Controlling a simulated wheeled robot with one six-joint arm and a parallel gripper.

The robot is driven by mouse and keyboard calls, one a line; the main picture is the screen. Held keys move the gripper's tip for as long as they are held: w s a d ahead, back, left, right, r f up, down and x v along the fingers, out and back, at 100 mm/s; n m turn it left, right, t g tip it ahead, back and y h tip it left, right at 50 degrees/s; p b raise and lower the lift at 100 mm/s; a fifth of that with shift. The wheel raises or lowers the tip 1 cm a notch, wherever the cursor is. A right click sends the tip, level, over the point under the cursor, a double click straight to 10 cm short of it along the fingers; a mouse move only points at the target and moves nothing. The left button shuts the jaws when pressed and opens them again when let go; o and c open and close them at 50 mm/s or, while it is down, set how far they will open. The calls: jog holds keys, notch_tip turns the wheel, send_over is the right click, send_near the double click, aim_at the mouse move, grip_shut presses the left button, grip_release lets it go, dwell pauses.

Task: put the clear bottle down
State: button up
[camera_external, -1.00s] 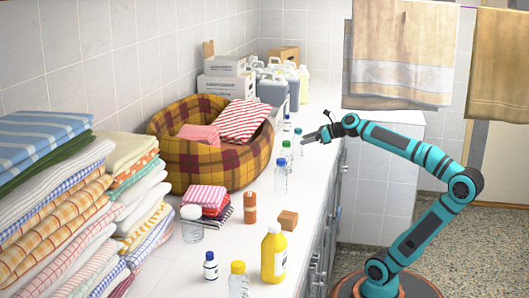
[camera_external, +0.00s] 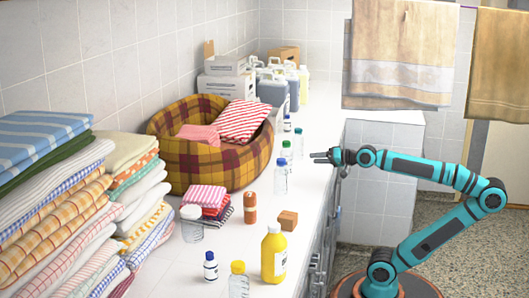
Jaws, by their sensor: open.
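Several small clear bottles stand upright on the white counter (camera_external: 262,240). One clear bottle with a green cap (camera_external: 298,146) stands near the counter's right edge. A clear bottle with a blue cap (camera_external: 281,180) stands nearer the camera. I cannot tell which of them is the task's clear bottle. My gripper (camera_external: 316,157) is open and empty, with its fingers pointing left over the counter's right edge. It is to the right of both bottles and appears apart from them.
A plaid pet bed (camera_external: 180,165) with folded cloths fills the counter's middle. Towel stacks (camera_external: 60,215) crowd the left. Jugs (camera_external: 273,92) stand at the back.

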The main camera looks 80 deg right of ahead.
jog(key=a+n, duration=0.1)
jog(key=n, duration=0.2)
jog(key=s+a+n+t, duration=0.1)
jog(key=n, duration=0.2)
jog(key=s+a+n+y, duration=0.1)
jog(key=n, duration=0.2)
jog(key=shift+s+a+f, duration=0.1)
jog(key=shift+s+f, duration=0.1)
jog(key=shift+f, duration=0.15)
